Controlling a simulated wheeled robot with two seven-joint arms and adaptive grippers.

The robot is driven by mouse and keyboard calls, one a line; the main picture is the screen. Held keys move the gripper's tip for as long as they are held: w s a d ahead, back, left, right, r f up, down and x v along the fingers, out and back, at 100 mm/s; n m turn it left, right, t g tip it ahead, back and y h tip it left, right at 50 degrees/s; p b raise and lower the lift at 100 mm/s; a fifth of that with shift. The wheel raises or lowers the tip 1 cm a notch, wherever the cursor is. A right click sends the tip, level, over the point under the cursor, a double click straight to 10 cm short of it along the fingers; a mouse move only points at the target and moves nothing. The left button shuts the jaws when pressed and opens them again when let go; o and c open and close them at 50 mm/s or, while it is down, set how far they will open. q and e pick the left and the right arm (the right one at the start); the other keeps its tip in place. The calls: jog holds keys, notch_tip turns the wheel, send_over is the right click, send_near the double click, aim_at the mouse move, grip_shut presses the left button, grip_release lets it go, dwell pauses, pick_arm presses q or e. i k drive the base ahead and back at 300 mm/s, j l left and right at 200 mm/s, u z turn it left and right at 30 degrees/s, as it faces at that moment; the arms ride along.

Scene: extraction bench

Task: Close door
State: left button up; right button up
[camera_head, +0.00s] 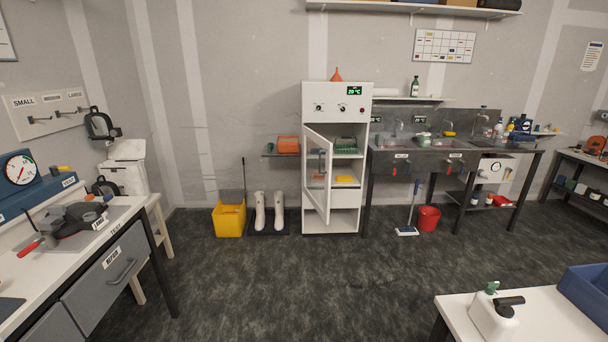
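A white upright cabinet (337,103) stands against the back wall, with a green display reading about 20 °C and knobs on its upper panel. Its white door (316,178) is hinged on the left and stands open, swung out toward me. A dark handle (321,162) shows on the door. Inside, a green item (345,144) sits on the upper shelf and a yellow item (344,179) on a lower shelf. The left part of the interior is hidden by the door. Neither of my grippers shows in the head view.
A yellow bucket (229,219) and white boots (260,212) stand left of the cabinet; sinks (404,162) and a red bucket (429,217) stand right. Workbench (93,262) at left, white table (543,322) at front right. The dark floor (300,285) before the cabinet is clear.

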aim_at(324, 213)
jog(key=i+l, duration=0.1)
jog(key=i, duration=0.3)
jog(key=i+l, duration=0.1)
jog(key=i, duration=0.3)
jog(key=i+l, duration=0.35)
jog(key=i, duration=0.2)
